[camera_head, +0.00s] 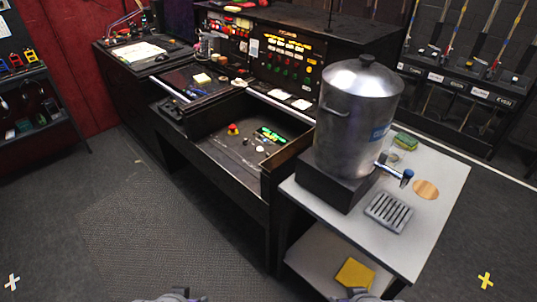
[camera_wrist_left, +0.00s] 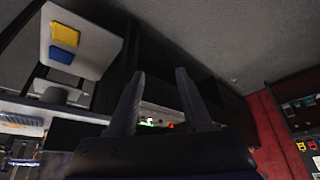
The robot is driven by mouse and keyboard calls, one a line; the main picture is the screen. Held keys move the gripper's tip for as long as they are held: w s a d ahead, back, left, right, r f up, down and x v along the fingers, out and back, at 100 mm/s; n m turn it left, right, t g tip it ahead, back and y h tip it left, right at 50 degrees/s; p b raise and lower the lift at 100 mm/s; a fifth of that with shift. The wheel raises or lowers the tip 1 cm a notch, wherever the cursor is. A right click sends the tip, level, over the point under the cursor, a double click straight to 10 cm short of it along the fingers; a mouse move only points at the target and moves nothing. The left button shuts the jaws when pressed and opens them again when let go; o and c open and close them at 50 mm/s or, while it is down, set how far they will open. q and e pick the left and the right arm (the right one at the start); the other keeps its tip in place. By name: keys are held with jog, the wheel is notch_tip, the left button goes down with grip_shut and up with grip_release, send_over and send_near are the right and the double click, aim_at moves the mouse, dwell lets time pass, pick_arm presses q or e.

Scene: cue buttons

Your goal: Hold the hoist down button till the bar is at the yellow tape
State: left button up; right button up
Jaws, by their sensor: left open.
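The dark console at the back carries a panel with rows of small coloured buttons (camera_head: 283,72), several red and several green. Their labels are too small to read, so I cannot tell which is hoist down. I cannot make out a hoist bar or its yellow tape. My left gripper (camera_wrist_left: 158,76) is open and empty in the left wrist view, with both dark fingers apart. In the head view only grey parts of my arms show at the bottom edge, well short of the console; the right fingers are hidden.
An open drawer (camera_head: 203,143) below the console holds a red knob (camera_head: 233,129) and green items (camera_head: 271,135). A large steel urn (camera_head: 357,115) stands on a white-topped cart (camera_head: 440,200) at the right. The floor (camera_head: 150,220) in front at left is clear.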

pick_arm(q)
grip_shut()
dwell(1.7)
